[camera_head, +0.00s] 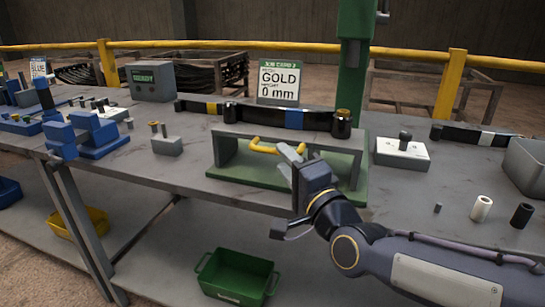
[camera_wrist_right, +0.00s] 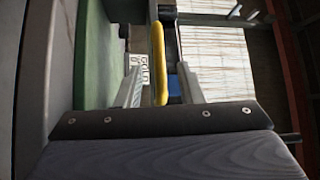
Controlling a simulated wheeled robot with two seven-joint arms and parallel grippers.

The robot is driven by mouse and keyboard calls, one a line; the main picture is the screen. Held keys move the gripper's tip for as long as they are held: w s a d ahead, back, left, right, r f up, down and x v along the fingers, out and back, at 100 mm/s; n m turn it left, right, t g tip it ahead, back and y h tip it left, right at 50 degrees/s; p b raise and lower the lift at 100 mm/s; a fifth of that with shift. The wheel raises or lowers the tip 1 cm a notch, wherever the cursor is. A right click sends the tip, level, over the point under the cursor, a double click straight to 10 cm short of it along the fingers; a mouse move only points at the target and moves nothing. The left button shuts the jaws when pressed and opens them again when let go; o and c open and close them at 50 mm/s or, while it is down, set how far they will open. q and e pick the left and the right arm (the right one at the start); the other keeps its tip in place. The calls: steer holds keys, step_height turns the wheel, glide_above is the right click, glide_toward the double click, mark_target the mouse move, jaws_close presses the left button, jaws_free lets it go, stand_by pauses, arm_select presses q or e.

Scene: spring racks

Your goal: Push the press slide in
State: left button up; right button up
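The press (camera_head: 225,183) stands on the grey bench, with a green base and a grey top plate. The slide's yellow handle (camera_head: 264,147) sticks out toward me under the top plate. The rest of the slide is hidden. My right gripper (camera_head: 291,152) is at the right end of the handle. In the right wrist view the yellow handle (camera_wrist_right: 158,62) lies between the two fingers of my right gripper (camera_wrist_right: 160,88). The fingers are apart, with gaps visible beside the handle, so it looks open. My left gripper is not in view.
A sign (camera_head: 279,82) reading GOLD 0 mm stands behind the press. A dark jar (camera_head: 342,124) is on its top plate. A white block (camera_head: 402,152) and small cylinders (camera_head: 481,208) are to the right. A blue fixture (camera_head: 92,133) is at left. Green bin (camera_head: 238,275) below.

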mark_target(278, 154)
steer(key=x, duration=0.6)
steer(key=shift+w+f, duration=0.1)
steer(key=shift+w, duration=0.05)
steer(key=shift+c, duration=0.2)
jaws_close()
